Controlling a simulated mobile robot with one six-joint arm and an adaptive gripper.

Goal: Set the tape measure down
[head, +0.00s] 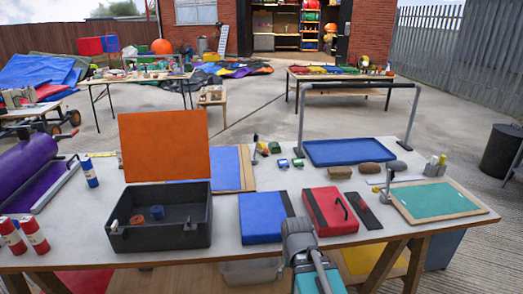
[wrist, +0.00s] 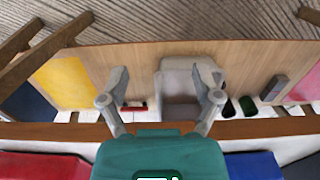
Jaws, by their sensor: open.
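My gripper (wrist: 163,85) is open in the wrist view, with its two grey fingers spread wide and no object visible between the tips. It hangs by the table's front edge, above the lower shelf (wrist: 130,62). In the head view only part of my grey and teal arm shows at the bottom, in front of the red case (head: 330,210); the fingertips cannot be made out there. I cannot pick out the tape measure with certainty in either view. Small dark and green items (wrist: 248,105) lie on the lower shelf, too small to identify.
On the table (head: 255,204) are a black open box (head: 160,236) with a raised orange lid (head: 165,145), a blue case (head: 262,217), a blue tray (head: 348,152) and a green board (head: 435,200). A pale container (wrist: 178,105) stands on the lower shelf.

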